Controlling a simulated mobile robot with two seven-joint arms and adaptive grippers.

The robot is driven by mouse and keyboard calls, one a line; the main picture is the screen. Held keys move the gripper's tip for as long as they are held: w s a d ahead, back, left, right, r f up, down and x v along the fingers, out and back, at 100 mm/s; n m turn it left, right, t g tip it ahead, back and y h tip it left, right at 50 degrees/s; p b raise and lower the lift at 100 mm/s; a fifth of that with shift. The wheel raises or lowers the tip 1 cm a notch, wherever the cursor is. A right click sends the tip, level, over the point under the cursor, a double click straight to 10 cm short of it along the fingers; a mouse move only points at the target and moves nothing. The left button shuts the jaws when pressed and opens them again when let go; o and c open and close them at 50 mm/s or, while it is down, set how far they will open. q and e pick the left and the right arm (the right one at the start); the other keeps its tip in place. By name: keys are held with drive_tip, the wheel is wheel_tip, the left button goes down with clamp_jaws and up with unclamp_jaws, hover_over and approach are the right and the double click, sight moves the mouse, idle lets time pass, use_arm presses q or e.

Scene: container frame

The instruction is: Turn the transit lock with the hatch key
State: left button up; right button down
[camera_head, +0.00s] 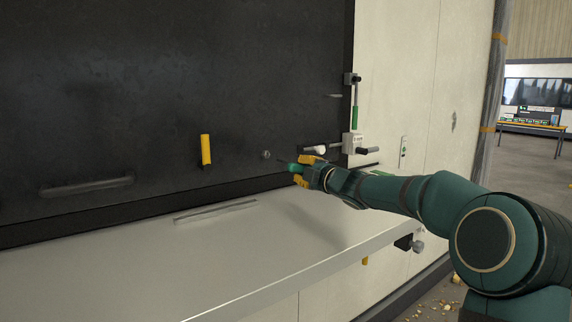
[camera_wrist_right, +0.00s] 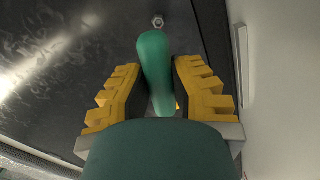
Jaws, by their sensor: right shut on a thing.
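The hatch key (camera_head: 296,168) has a green handle and what looks like a thin dark shaft. My right gripper (camera_head: 304,169) is shut on its handle, in front of the dark hatch panel. In the right wrist view the green handle (camera_wrist_right: 155,65) lies between the yellow fingers (camera_wrist_right: 158,92). A small round metal fitting, apparently the transit lock (camera_head: 266,155), sits on the panel left of the key tip. It also shows in the right wrist view (camera_wrist_right: 158,21), just beyond the handle's end. The key tip looks apart from it; in the wrist view the tip is hidden. My left gripper is out of view.
A yellow handle (camera_head: 206,151) and a dark grab bar (camera_head: 87,187) are on the panel further left. A latch with a green rod (camera_head: 355,118) stands at the panel's right edge. A pale shelf (camera_head: 255,245) juts out below my right arm.

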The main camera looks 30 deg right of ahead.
drive_tip(key=shift+w+r, duration=0.1)
drive_tip(key=shift+w, duration=0.15)
drive_tip(key=m+p, duration=0.1)
drive_tip(key=m, duration=0.1)
drive_tip(key=m+p, duration=0.4)
drive_tip(key=shift+s+r+m, duration=0.1)
drive_tip(key=shift+r+m, duration=0.15)
drive_tip(key=shift+m, duration=0.05)
drive_tip(key=m+p, duration=0.6)
drive_tip(key=m, duration=0.1)
drive_tip(key=m+p, duration=0.6)
drive_tip(key=shift+m, duration=0.4)
drive_tip(key=shift+w+a+f, duration=0.15)
drive_tip(key=shift+w, duration=0.3)
drive_tip(key=w, duration=0.3)
drive_tip(key=shift+a+f, duration=0.1)
drive_tip(key=shift+a, duration=0.05)
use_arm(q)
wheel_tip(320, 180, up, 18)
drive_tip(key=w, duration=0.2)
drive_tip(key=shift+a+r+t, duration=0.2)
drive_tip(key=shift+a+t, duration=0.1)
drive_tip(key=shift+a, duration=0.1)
use_arm(e)
drive_tip(key=shift+w, duration=0.85)
use_arm(q)
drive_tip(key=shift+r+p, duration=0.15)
drive_tip(key=shift+p, duration=0.2)
use_arm(e)
drive_tip(key=shift+w, duration=0.65)
